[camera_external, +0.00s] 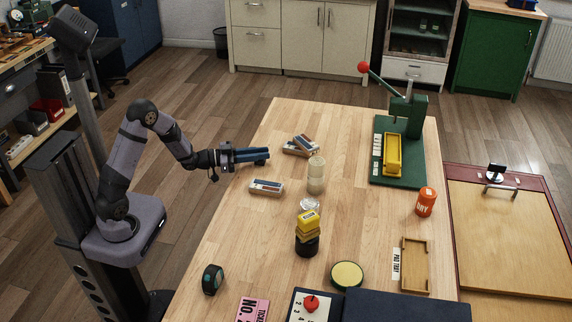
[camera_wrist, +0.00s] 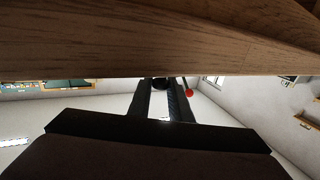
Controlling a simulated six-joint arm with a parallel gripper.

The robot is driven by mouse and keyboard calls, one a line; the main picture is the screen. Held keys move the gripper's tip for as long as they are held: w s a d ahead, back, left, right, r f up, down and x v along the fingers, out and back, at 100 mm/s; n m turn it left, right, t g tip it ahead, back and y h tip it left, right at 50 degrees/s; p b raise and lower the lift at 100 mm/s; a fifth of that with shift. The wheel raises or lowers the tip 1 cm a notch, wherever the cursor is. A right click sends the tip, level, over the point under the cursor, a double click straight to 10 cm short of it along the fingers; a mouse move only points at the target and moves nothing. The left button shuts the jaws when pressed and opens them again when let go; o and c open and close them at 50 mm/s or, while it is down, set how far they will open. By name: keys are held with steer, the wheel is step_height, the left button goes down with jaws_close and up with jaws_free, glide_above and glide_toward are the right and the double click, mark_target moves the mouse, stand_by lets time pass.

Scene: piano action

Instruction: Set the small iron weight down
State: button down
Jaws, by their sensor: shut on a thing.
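My gripper (camera_external: 264,157) reaches in from the left, its blue-grey fingers lying level over the table's far left edge. It is shut on a small dark thing at the fingertips, which I take to be the iron weight. In the wrist view the two fingers (camera_wrist: 161,90) point away from the camera, with the dark rounded weight (camera_wrist: 160,83) between their tips. Its shape is mostly hidden by the fingers. The wooden table (camera_external: 285,225) fills the top of the wrist view as a brown band. I cannot tell whether the weight touches the wood.
Near the gripper are two grey blocks with coloured tops (camera_external: 300,145) (camera_external: 267,187) and a pale cylinder (camera_external: 316,176). Bare wood lies left of the stack.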

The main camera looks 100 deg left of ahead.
steer(key=c, duration=1.6)
jaws_free()
steer(key=shift+f, duration=0.15)
steer(key=shift+r, duration=0.25)
steer(key=v, duration=1.2)
steer(key=shift+f, duration=0.1)
